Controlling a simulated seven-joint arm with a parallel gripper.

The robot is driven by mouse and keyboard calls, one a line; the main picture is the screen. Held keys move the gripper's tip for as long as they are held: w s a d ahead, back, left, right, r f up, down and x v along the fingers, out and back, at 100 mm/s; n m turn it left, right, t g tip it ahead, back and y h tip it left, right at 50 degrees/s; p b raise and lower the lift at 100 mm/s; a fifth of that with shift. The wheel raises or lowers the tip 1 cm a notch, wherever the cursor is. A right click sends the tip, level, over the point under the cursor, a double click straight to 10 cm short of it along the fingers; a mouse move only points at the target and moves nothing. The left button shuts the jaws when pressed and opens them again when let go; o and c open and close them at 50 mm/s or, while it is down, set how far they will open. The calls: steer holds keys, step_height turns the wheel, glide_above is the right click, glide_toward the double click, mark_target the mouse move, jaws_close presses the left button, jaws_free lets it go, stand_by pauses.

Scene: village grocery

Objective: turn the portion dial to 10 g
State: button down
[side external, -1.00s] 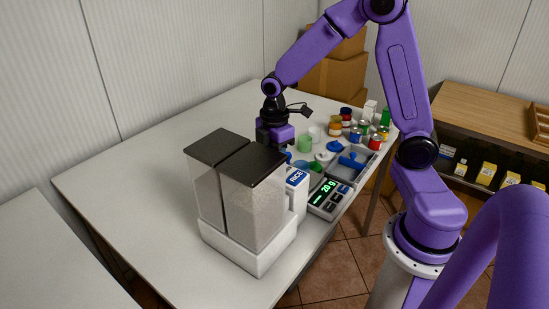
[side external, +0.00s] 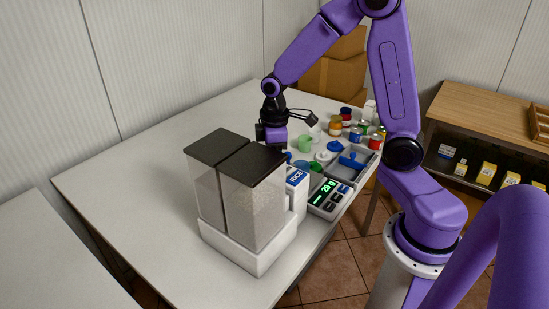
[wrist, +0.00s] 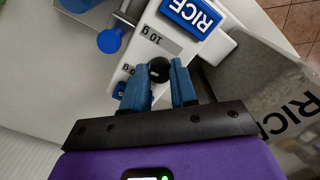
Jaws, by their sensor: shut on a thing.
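The rice dispenser (side external: 245,195) is a twin clear bin with dark lids and a white base. It carries a blue RICE label (wrist: 193,14). In the wrist view its white front has a small black dial (wrist: 159,69) beside a grey "10 g" plate (wrist: 161,40). A second plate ending in "g" (wrist: 128,70) is partly hidden by a finger. My gripper (wrist: 159,82) has its blue fingertips on either side of the dial, shut on it. In the side view my gripper (side external: 274,138) is behind the dispenser, which hides the fingertips. I cannot tell exactly where the dial points.
A scale with a green display (side external: 326,188) stands right of the dispenser. A grey tray (side external: 352,165) with blue items, a green cup (side external: 305,143) and several jars (side external: 347,117) lie beyond. The table's left part (side external: 130,185) is clear.

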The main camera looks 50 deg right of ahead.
steer(key=m, duration=0.4)
steer(key=shift+m, duration=0.3)
steer(key=m, duration=0.4)
steer(key=shift+m, duration=0.4)
steer(key=c, duration=0.9)
jaws_free()
step_height(320, 180, up, 18)
steer(key=shift+f, duration=0.25)
